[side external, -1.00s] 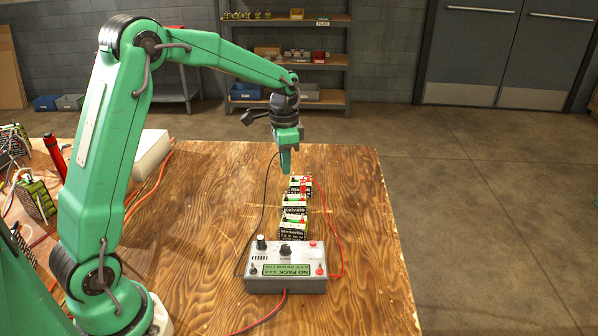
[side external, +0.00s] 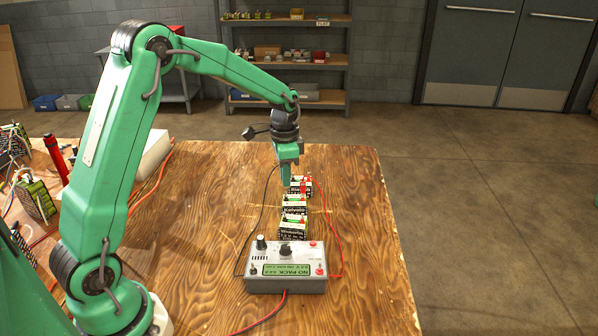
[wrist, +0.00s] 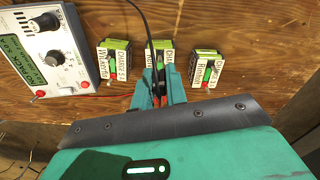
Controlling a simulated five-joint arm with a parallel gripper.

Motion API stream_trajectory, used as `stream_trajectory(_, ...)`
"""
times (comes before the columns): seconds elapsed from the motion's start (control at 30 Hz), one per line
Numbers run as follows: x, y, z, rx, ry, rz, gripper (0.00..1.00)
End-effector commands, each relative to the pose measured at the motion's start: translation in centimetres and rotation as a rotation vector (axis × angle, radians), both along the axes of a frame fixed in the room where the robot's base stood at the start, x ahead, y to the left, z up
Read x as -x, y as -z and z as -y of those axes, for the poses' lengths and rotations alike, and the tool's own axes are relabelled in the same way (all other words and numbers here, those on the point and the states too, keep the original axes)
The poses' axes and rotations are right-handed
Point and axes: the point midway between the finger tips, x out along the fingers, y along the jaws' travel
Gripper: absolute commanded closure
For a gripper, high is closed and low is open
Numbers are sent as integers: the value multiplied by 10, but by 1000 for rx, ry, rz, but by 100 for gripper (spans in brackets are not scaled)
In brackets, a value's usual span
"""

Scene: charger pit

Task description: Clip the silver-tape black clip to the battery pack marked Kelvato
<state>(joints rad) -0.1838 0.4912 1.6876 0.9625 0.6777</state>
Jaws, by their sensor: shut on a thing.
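My gripper (side external: 289,183) points down close to the Kelvato battery pack (side external: 294,204), the middle of three packs in a row. In the wrist view my gripper (wrist: 160,98) is shut on the black clip, where the black lead (wrist: 145,25) ends. The clip is mostly hidden by the fingers, and its silver tape cannot be made out. The middle pack (wrist: 160,45) shows just beyond the fingertips, partly covered by them. I cannot tell whether the clip touches it.
A near pack (side external: 293,227) and a far pack (side external: 301,181) flank the Kelvato pack. The grey charger box (side external: 286,279) reads NO PACK. A red lead (side external: 335,225) runs along the right of the packs. The table right of that lead is bare.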

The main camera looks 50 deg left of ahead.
Motion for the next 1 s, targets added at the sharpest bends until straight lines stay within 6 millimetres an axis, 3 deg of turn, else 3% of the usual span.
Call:
stream_trajectory(0.6,0,26,0,0,0,-1,99)
stream_trajectory(1.0,0,31,0,0,0,-1,99)
